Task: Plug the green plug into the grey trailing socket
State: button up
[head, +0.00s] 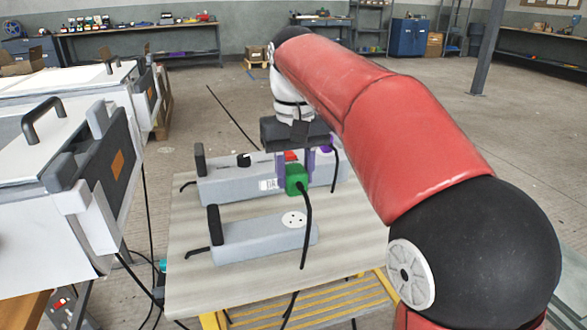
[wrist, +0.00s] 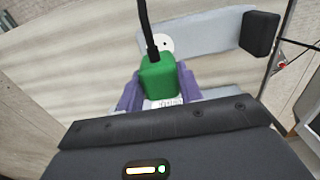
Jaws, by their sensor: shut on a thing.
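The green plug (head: 297,180) is held between the purple fingers of my gripper (head: 296,172), with its black cable hanging down in front. In the wrist view the green plug (wrist: 158,76) sits between both fingers. The front grey trailing socket (head: 262,240) lies on the table, with a white round outlet (head: 293,219) near its right end and a black upright piece at its left. In the head view the plug appears above and behind that outlet, apart from it. In the wrist view the plug and cable partly cover the outlet (wrist: 164,44).
A longer grey socket strip (head: 228,182) lies behind, with black, red (head: 291,155) and purple (head: 326,149) items at it, partly hidden by my gripper. A white machine (head: 40,215) with black handles stands left. The table's (head: 190,290) front strip is bare.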

jog(key=shift+f, duration=0.15)
notch_tip(320, 180, down, 6)
jog(key=b, duration=0.5)
jog(key=shift+r, duration=0.25)
jog(key=shift+r+p, duration=0.1)
jog(key=shift+p, duration=0.5)
dwell(1.9)
jog(key=shift+f+b, duration=0.4)
jog(key=shift+f, duration=0.3)
jog(key=o, duration=1)
jog(key=shift+r, duration=0.1)
notch_tip(320, 180, up, 8)
jog(key=shift+f+p, duration=0.15)
jog(key=shift+p, duration=0.95)
